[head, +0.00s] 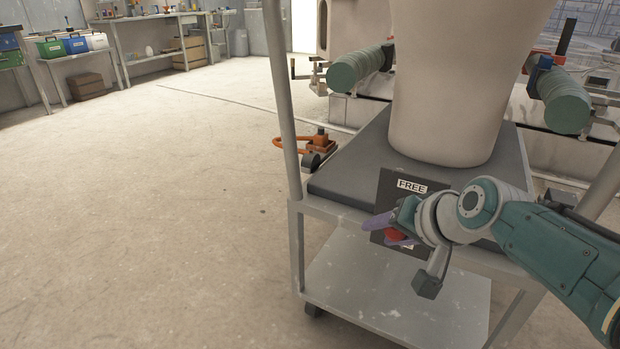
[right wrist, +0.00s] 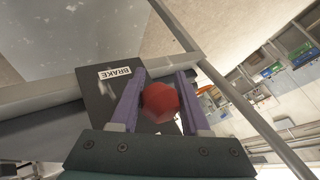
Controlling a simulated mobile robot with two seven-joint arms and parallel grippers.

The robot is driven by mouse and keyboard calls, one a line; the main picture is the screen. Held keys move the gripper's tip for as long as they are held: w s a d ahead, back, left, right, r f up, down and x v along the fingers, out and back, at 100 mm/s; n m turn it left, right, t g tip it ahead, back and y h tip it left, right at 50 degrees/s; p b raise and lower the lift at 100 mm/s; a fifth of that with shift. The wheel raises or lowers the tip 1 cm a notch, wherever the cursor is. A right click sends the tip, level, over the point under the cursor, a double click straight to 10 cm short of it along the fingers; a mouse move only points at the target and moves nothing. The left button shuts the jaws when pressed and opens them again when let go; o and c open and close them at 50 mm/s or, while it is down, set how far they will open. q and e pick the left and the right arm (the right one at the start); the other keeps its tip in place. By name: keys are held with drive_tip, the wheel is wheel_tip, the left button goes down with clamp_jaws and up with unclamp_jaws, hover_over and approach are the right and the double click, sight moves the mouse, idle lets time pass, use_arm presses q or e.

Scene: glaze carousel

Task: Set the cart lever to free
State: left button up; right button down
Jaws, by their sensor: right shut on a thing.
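A dark lever plate (head: 393,196) is mounted on the near side of the grey cart (head: 330,216). Its FREE label (head: 411,186) is at the top. A lower label is mostly hidden in the head view; the right wrist view shows a BRAKE label (right wrist: 115,73) on the plate. The lever's red knob (head: 393,236) is low on the plate, near the lower label. My right gripper (head: 391,229) is shut on the red knob; in the right wrist view the knob (right wrist: 161,102) sits between its purple fingers. The lever's shaft is hidden. My left gripper is out of view.
A large pale vessel (head: 440,80) stands on the cart's dark top, between two green padded cylinders (head: 355,68). Upright cart posts (head: 282,100) rise at both sides. An orange device (head: 318,142) lies on the floor beyond the cart. The floor to the left is clear.

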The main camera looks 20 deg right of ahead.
drive_tip(key=shift+d+r+m+g+y+p, duration=0.15)
drive_tip(key=shift+r+m+g+y+p, duration=0.2)
drive_tip(key=shift+r+g+y, duration=0.25)
idle(0.3)
drive_tip(key=shift+c, duration=1.9)
unclamp_jaws()
drive_tip(key=shift+w, duration=0.1)
